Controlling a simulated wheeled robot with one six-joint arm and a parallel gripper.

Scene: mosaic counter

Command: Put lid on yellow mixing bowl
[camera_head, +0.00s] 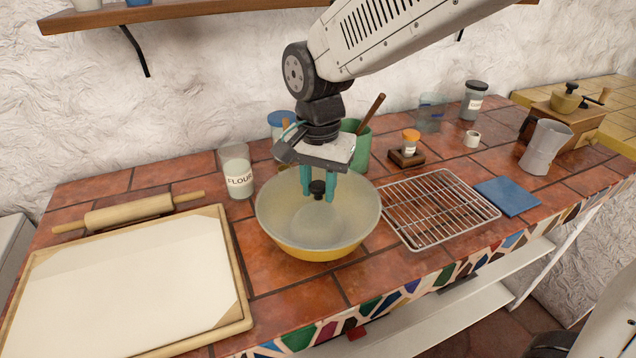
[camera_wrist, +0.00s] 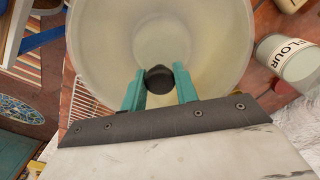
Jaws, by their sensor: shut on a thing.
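The yellow mixing bowl (camera_head: 320,253) stands upright on the tiled counter, yellow outside and pale inside. My gripper (camera_head: 318,192) points down over its middle. Its teal fingers are shut on the black knob of the lid (camera_head: 317,187). The knob also shows between the fingertips in the wrist view (camera_wrist: 159,79). The lid's body looks clear and is hard to make out against the pale bowl interior (camera_wrist: 112,50). I cannot tell whether its edge touches the bowl's rim or hangs just above it.
A flour jar (camera_head: 236,171), rolling pin (camera_head: 130,211) and pastry board (camera_head: 248,322) are left of the bowl. A green crock (camera_head: 360,150) stands close behind. A wire rack (camera_head: 440,208) and blue tile (camera_head: 507,196) lie to the right.

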